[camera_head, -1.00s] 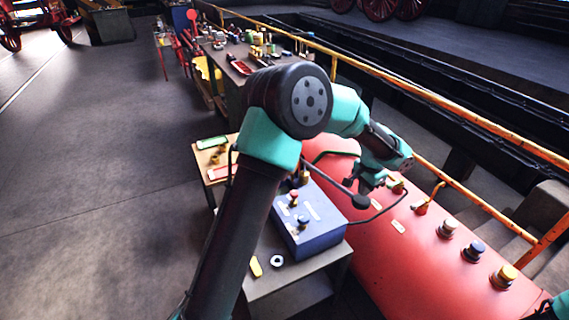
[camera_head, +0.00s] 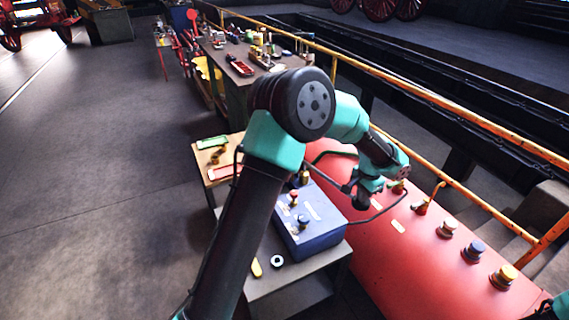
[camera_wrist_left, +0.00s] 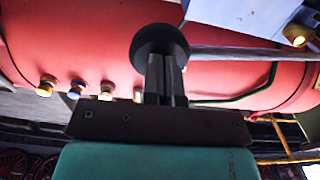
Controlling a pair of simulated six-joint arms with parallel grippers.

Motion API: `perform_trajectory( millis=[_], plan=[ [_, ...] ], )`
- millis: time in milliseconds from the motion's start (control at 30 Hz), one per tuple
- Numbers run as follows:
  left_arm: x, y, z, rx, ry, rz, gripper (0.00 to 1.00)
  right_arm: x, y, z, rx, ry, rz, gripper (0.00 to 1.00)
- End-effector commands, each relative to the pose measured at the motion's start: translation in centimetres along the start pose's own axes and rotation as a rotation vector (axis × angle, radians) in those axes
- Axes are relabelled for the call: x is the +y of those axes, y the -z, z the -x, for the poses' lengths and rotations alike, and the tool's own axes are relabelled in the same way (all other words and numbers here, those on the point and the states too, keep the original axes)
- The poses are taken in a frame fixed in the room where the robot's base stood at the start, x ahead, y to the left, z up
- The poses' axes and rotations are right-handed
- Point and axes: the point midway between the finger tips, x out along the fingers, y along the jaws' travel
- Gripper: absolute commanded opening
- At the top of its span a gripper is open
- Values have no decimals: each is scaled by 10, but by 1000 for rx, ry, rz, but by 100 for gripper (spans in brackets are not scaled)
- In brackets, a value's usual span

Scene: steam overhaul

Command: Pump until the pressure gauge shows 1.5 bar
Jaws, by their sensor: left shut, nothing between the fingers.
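My left gripper (camera_head: 362,197) is shut and empty, over the near part of the red boiler. In the left wrist view its closed fingers (camera_wrist_left: 163,82) reach to the round black knob (camera_wrist_left: 158,43) of the pump lever. The fingertips overlap the knob in the picture; I cannot tell whether they touch it. The lever (camera_head: 328,178) runs from the blue box (camera_head: 320,238) toward my gripper, which partly hides its end. The lever's rod (camera_wrist_left: 235,52) also shows in the left wrist view. I cannot make out a gauge dial or reading. My right gripper is out of view.
The red boiler (camera_head: 405,260) carries several capped fittings, one with a blue cap (camera_head: 475,250). A yellow railing (camera_head: 470,115) runs behind it. A wooden side table (camera_head: 198,160) holds green and red trays. A cluttered workbench (camera_head: 235,75) stands farther back. The floor at left is clear.

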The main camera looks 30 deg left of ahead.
Motion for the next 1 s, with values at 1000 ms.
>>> perform_trajectory(
  millis=[1000],
  plan=[
    [0,-1,-88,-4,-1,-1,0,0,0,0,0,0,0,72]
  ],
)
